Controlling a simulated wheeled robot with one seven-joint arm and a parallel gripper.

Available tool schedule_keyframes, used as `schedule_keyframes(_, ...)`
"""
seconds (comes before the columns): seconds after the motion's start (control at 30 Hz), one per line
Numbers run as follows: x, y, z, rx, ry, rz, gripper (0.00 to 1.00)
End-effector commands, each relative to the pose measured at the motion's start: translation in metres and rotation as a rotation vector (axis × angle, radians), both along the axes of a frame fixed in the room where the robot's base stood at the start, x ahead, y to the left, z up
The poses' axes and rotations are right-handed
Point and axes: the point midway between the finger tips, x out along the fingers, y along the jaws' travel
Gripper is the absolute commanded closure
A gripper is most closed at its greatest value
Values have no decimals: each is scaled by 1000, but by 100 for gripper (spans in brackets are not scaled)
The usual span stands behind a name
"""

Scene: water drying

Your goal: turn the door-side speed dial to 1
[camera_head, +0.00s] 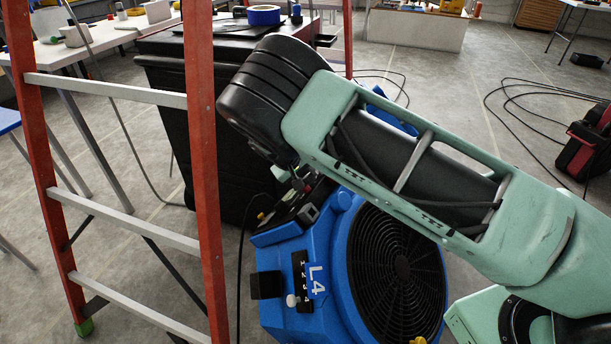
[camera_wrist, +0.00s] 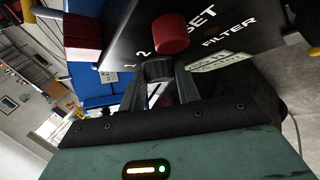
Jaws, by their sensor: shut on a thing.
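A blue blower (camera_head: 300,255) with a round black fan grille (camera_head: 402,262) and an "L4" label stands on the floor below my arm. Its black control panel (camera_wrist: 125,45) fills the top of the wrist view, with "1", "2", "SET" and "FILTER" printed on it. My gripper (camera_wrist: 160,78) is shut on a small black dial (camera_wrist: 157,67), one finger on each side, near the "1" and "2" marks. The dial's pointer is hidden. A red knob (camera_wrist: 171,32) sits just beyond the dial. I cannot tell which side is the door side.
A ladder with red rails (camera_head: 207,170) stands close on the left of the blower. A black bin (camera_head: 165,75) is behind it. Cables (camera_head: 510,95) lie on the floor at the right, near a red machine (camera_head: 585,145). Open floor lies behind the arm.

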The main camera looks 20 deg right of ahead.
Motion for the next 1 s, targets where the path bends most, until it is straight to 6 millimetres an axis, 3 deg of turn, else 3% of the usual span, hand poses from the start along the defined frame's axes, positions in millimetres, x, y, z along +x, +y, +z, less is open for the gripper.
schedule_keyframes(0.1, 0, 0, 0, 1, 0, 0, 90)
schedule_keyframes(0.13, 0, 1, 0, 1, 0, 0, 62)
schedule_keyframes(0.2, 0, 0, 0, 1, 0, 0, 46)
schedule_keyframes(0.57, -1, 3, 5, 2, 0, 2, 46)
schedule_keyframes(1.0, -21, 43, 74, 3, -2, 2, 46)
